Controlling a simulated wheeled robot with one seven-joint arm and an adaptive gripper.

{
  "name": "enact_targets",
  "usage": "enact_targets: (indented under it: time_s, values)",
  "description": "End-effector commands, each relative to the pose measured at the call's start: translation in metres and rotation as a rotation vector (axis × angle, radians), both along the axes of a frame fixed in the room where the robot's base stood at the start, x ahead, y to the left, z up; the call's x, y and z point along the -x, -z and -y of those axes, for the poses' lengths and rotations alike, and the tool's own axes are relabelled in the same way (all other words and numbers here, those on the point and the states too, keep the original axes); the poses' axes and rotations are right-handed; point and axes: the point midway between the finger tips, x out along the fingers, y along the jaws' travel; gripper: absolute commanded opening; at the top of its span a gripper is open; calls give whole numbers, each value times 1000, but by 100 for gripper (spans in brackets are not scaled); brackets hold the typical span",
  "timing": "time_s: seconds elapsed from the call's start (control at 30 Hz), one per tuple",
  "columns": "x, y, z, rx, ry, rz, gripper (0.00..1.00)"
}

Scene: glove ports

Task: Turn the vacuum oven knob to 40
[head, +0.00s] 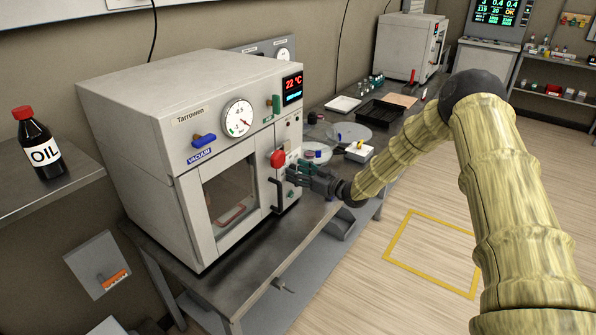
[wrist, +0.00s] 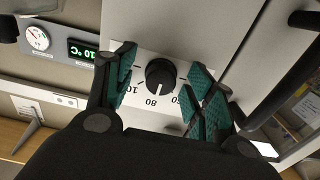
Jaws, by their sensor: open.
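The vacuum oven (head: 150,130) is a pale box marked Tarrowen, with a glass door, a round gauge and a red display reading 22 °C. In the wrist view a black round knob (wrist: 160,74) sits on a pale dial plate with printed numbers, 80 among them. In the head view my gripper (head: 290,176) is at the oven's right front panel and hides the knob.
A red knob (head: 278,158) and the dark door handle (head: 275,195) are close to my gripper. A blue vacuum lever (head: 204,140) and a green lever (head: 276,104) are on the front. An oil bottle (head: 36,145) stands on the left shelf. Open floor lies right of the bench.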

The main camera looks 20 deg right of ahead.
Motion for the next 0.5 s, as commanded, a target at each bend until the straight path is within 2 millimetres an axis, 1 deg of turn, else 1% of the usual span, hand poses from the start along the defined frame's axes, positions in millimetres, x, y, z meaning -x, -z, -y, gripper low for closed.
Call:
enact_targets:
  time_s: [0.23, 0.37, 0.4, 0.5]
  values:
    - [0, 0, -1, 0, 0, 0, 54]
    - [0, 0, 0, 0, 0, 0, 30]
    - [0, 0, 0, 0, 0, 0, 23]
    - [0, 0, 0, 0, 0, 0, 8]
